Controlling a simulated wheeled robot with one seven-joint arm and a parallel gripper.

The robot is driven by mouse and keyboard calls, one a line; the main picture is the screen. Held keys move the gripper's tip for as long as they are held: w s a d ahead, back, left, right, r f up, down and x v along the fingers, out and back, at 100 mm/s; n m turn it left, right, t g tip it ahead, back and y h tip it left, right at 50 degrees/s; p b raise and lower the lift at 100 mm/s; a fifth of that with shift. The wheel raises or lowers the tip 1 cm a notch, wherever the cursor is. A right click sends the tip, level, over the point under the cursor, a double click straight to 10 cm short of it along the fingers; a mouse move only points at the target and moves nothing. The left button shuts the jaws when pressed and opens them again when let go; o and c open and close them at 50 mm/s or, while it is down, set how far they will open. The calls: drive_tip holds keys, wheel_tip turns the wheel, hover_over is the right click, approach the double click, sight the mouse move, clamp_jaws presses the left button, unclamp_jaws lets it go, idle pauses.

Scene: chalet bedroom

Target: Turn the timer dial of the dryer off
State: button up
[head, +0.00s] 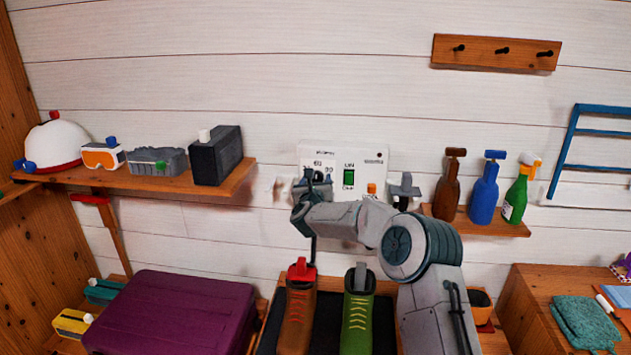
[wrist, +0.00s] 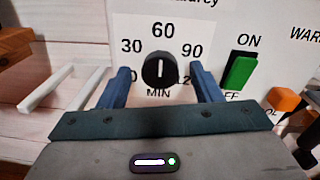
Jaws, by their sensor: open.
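The dryer's white control panel (head: 310,150) is on the plank wall in the head view, and it fills the middle of the wrist view (wrist: 215,30). The black timer dial (wrist: 159,70) has a white pointer line standing upright, towards the 60 mark. Marks 30 and 90 show to its sides, with MIN below. My gripper (wrist: 161,71) is open, with one blue finger left of the dial and one right of it. A gap shows on each side at the fingertips; I cannot tell any depth contact. In the head view my gripper (head: 318,177) covers the dial.
Right of the dial are a green ON switch (wrist: 239,71) and an orange knob (wrist: 283,98). A white peg (wrist: 45,90) juts out at left. Below stand a brown boot (head: 297,315) and a green boot (head: 357,320). Spray bottles (head: 485,190) stand on a shelf at right.

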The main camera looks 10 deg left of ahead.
drive_tip(key=c, duration=1)
drive_tip(key=shift+n+b, duration=0.3)
drive_tip(key=shift+b, duration=0.05)
